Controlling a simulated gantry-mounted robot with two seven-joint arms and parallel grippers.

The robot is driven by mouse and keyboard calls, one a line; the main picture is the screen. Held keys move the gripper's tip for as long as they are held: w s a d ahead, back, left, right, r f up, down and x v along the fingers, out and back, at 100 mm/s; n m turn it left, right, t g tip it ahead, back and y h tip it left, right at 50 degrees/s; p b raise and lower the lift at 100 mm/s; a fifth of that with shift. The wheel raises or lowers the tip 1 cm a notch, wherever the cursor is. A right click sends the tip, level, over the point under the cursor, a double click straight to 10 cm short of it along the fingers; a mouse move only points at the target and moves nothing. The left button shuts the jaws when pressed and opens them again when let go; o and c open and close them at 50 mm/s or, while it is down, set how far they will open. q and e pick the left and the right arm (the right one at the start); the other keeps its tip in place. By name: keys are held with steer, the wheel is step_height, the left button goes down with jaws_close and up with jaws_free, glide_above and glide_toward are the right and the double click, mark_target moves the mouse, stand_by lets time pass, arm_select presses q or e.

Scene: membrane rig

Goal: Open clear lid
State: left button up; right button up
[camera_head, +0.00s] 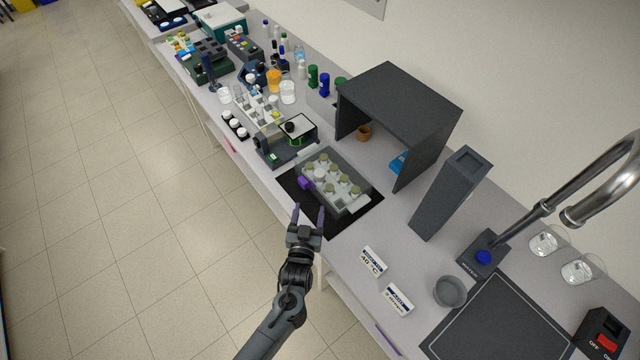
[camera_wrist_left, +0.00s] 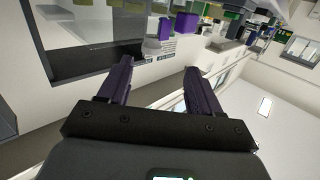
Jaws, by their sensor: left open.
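A clear-walled box (camera_head: 350,205) with several capped vials stands on a black mat (camera_head: 336,228) near the bench's front edge. Its clear lid appears to lie over the vials, but its edges are hard to make out. A purple tab (camera_head: 306,183) sticks out on the box's near left side. My left gripper (camera_head: 310,208) is open and empty, just in front of that tab and apart from it. In the left wrist view the open fingers (camera_wrist_left: 158,74) point towards small purple blocks (camera_wrist_left: 165,29). My right gripper is not in view.
A dark open-fronted shelter (camera_head: 410,95) stands behind the box. A small instrument (camera_head: 285,145) sits to its left. Small signs (camera_head: 373,262) and a grey tapered block (camera_head: 446,195) are to its right. Floor lies open in front of the bench.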

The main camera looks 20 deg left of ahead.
mark_target(320, 172)
arm_select(q)
steer(key=shift+t, duration=0.3)
steer(key=x, duration=0.4)
steer(key=r+x, duration=0.1)
steer(key=x, duration=0.4)
steer(key=d+r+b+x, duration=0.1)
steer(key=x, duration=0.3)
steer(key=shift+w, duration=0.35)
jaws_close()
